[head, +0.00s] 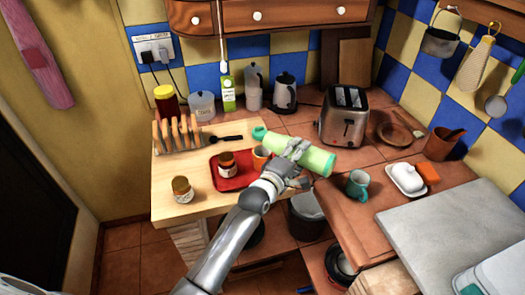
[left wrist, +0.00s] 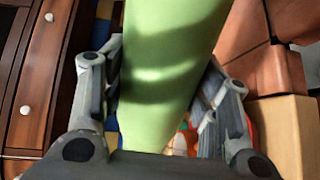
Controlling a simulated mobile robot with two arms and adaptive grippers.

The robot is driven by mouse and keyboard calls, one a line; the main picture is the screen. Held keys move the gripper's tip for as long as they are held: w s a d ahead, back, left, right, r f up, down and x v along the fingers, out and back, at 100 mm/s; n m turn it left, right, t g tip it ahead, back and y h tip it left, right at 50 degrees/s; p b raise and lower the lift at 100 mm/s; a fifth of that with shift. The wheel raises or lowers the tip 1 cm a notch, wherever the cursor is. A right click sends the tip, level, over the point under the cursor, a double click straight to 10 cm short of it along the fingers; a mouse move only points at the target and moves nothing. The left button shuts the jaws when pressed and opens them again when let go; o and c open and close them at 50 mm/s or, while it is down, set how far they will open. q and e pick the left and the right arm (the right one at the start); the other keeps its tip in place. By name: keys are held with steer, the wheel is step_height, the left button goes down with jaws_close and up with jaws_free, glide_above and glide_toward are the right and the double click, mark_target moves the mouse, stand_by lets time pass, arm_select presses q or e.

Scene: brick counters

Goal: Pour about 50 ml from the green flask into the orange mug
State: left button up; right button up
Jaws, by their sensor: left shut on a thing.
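The light green flask (head: 316,160) is in my left gripper (head: 288,150), off the counter and lying nearly on its side. Its darker green end (head: 259,133) points left and back. In the left wrist view the flask (left wrist: 168,60) fills the middle, between the fingers of my left gripper (left wrist: 160,105). The orange mug (head: 261,155) stands at the right side of the red tray (head: 232,183), just below the flask's darker end and partly behind my gripper. The mug's inside and any liquid stream cannot be made out. My right gripper is not in view.
Jars (head: 227,163) (head: 183,188) stand on and beside the tray. A toast rack (head: 177,137) is behind it. A toaster (head: 344,116), a teal mug (head: 357,184) and a white butter dish (head: 407,178) are to the right. A gap with a bin (head: 306,214) separates the counters.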

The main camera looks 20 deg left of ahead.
mark_target(299, 163)
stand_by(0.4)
arm_select(q)
steer(key=f+m+b, duration=0.1)
steer(key=b, duration=0.1)
steer(key=f+m+b, duration=0.1)
steer(key=f+b, duration=0.1)
steer(key=shift+s+d, duration=0.1)
steer(key=shift+d, duration=0.1)
steer(key=shift+d+f+m+y+b, duration=0.15)
steer(key=shift+m+y+b, duration=0.15)
steer(key=shift+b, duration=0.05)
steer(key=shift+r, duration=0.2)
steer(key=shift+s+d+f+m+b, duration=0.1)
steer(key=shift+d+f+m+b, duration=0.05)
steer(key=shift+f+m+b, duration=0.25)
stand_by(1.0)
